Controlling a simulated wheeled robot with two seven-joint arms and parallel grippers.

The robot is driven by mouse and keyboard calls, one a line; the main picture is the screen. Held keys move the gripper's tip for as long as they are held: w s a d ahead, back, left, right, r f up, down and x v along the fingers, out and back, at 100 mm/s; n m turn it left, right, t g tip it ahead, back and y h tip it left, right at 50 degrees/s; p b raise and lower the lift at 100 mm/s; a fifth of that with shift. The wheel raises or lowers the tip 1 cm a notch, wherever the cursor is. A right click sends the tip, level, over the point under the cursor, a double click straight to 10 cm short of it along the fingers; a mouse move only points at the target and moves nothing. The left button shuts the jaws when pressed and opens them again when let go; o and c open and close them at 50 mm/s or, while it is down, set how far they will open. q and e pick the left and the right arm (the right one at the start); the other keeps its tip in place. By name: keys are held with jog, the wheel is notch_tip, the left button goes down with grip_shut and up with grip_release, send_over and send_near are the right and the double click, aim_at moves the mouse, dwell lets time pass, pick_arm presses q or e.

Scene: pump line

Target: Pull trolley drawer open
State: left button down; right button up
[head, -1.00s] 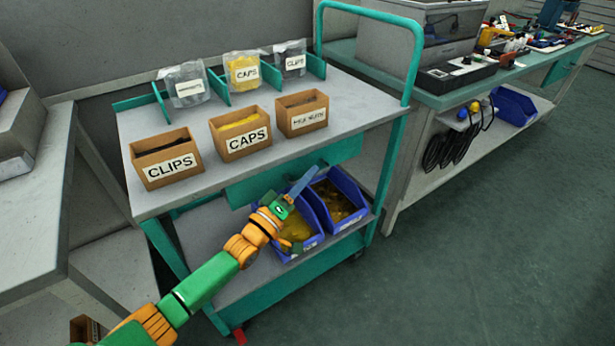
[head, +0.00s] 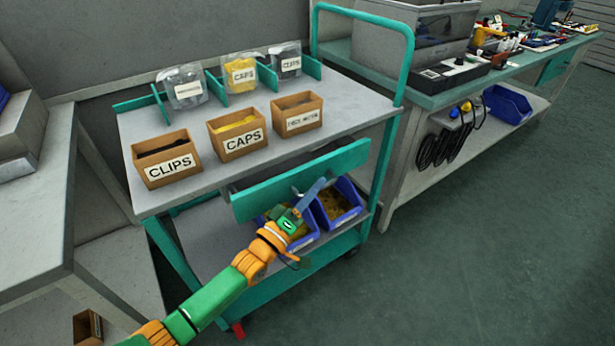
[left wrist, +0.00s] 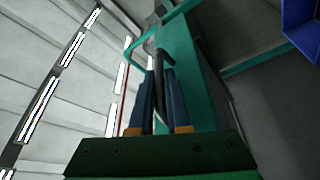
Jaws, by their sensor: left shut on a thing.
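The green trolley (head: 188,272) stands in the middle of the head view. Its drawer, with a green front (head: 341,164), sticks out from under the top shelf, and a dark strip of its inside shows behind the front. My left gripper (head: 312,192) is at the drawer front, shut on its handle. In the left wrist view, the dark handle bar (left wrist: 159,42) runs between the two blue-grey fingers (left wrist: 162,88), in front of the green drawer front (left wrist: 182,60). In the head view the gripper hides the handle. My right gripper is not in view.
Open boxes labelled CLIPS (head: 167,169) and CAPS (head: 239,142) and a third box (head: 298,122) stand on the trolley top, with bags behind. Blue bins (head: 349,190) sit on the lower shelf. A workbench (head: 433,99) is at right; the floor (head: 480,250) before it is clear.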

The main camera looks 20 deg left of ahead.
pick_arm(q)
jog(key=s+d+p, duration=0.4)
jog(key=s+d, duration=0.6)
jog(key=d, duration=0.4)
jog(key=shift+s, duration=0.4)
jog(key=c, duration=0.9)
grip_release()
jog(key=shift+a, duration=0.1)
jog(key=v, duration=0.7)
